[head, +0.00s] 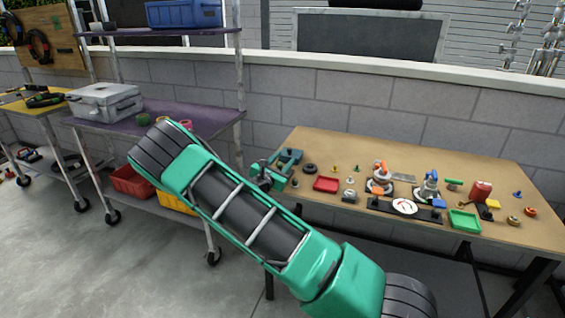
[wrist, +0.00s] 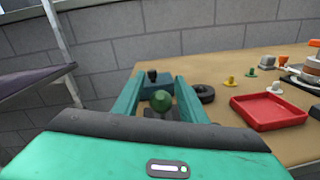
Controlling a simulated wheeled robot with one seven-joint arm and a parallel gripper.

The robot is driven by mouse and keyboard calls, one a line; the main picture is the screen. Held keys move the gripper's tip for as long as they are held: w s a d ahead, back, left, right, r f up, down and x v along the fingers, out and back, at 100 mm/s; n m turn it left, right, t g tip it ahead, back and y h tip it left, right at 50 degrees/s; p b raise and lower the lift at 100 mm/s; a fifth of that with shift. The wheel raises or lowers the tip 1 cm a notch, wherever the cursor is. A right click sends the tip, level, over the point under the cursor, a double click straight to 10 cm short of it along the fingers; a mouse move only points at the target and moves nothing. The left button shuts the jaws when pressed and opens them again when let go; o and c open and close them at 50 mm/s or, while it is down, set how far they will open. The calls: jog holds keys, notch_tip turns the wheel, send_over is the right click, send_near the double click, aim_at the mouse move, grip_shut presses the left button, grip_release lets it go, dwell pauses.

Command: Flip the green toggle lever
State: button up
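The green toggle lever shows in the wrist view as a round dark green knob (wrist: 162,103) above a dark base. It stands between the two teal fingers of my gripper (wrist: 161,84). The fingers are open, with a gap visible on both sides of the knob; I cannot tell whether either one touches it. In the head view my gripper (head: 279,169) is at the left end of the workbench, and the lever is too small and covered to make out there. The lower part of the lever is partly hidden by my gripper body.
A teal block with a black knob (wrist: 156,84) is just beyond the lever. A black ring (wrist: 205,94) and a red tray (wrist: 268,112) lie to the right. The workbench (head: 340,140) holds several small parts. A purple-topped shelf cart (head: 195,115) stands to the left.

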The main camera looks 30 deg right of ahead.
grip_shut()
